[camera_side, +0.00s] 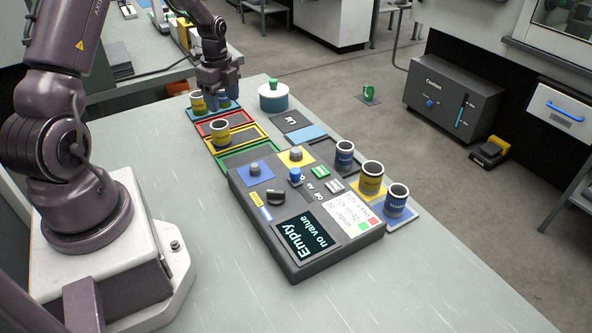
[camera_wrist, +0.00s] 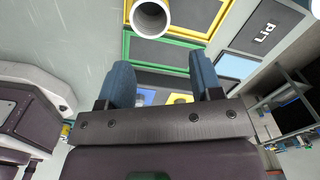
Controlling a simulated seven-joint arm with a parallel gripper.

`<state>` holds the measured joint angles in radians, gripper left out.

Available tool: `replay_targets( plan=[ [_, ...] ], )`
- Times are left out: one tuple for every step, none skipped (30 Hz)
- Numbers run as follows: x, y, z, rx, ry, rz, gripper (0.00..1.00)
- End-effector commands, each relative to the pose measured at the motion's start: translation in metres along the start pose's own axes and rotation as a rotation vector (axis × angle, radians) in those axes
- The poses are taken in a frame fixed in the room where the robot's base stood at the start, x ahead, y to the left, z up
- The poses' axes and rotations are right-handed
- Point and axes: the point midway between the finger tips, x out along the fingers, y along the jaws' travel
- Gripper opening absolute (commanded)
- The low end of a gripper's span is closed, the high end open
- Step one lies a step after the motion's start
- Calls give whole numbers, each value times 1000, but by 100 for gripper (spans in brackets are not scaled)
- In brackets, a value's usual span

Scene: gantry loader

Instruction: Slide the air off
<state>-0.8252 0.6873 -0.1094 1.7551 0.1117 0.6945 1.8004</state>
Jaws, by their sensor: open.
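A dark control panel (camera_side: 262,228) lies on the bench in the side view, with a lit screen (camera_side: 305,238) reading "Empty no value". On it are a blue-topped control (camera_side: 295,175), a black knob (camera_side: 276,197), two grey knobs on blue and yellow pads, and small white labels too small to read surely. Which control is the air one I cannot tell. My gripper (camera_side: 226,100) is open and empty at the far end of the bench, well away from the panel. In the wrist view my gripper (camera_wrist: 164,82) shows both fingers spread, with the panel's pads beyond.
A yellow-banded cup (camera_side: 219,133) stands on the coloured trays between my gripper and the panel. Another cup (camera_side: 197,103) is close to my gripper. A lidded pot (camera_side: 273,98) stands nearby. Several cups line the panel's right side. The front bench is clear.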

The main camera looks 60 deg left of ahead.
Motion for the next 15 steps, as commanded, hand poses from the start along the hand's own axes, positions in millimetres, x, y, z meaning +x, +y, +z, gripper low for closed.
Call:
replay_targets(
  plan=[
    [-9, -9, -25, 61, -3, -18, 53],
    [-14, -14, -42, 101, -5, -27, 53],
    [-22, -17, -68, 160, -5, -38, 53],
    [-28, -18, -89, 201, -5, -44, 53],
    [-35, -17, -111, 239, -4, -49, 53],
    [-43, -14, -140, 281, -2, -54, 53],
    [-49, -10, -159, 306, 0, -57, 53],
    [-54, -4, -178, 328, 2, -57, 53],
    [-60, 4, -200, 350, 5, -56, 53],
    [-64, 11, -214, 363, 7, -54, 53],
    [-68, 18, -227, 371, 9, -51, 53],
    [-72, 27, -241, 375, 11, -46, 53],
    [-74, 34, -250, 372, 11, -41, 53],
    [-77, 42, -257, 363, 11, -33, 53],
    [-77, 49, -260, 330, 10, -19, 53]
  ],
)
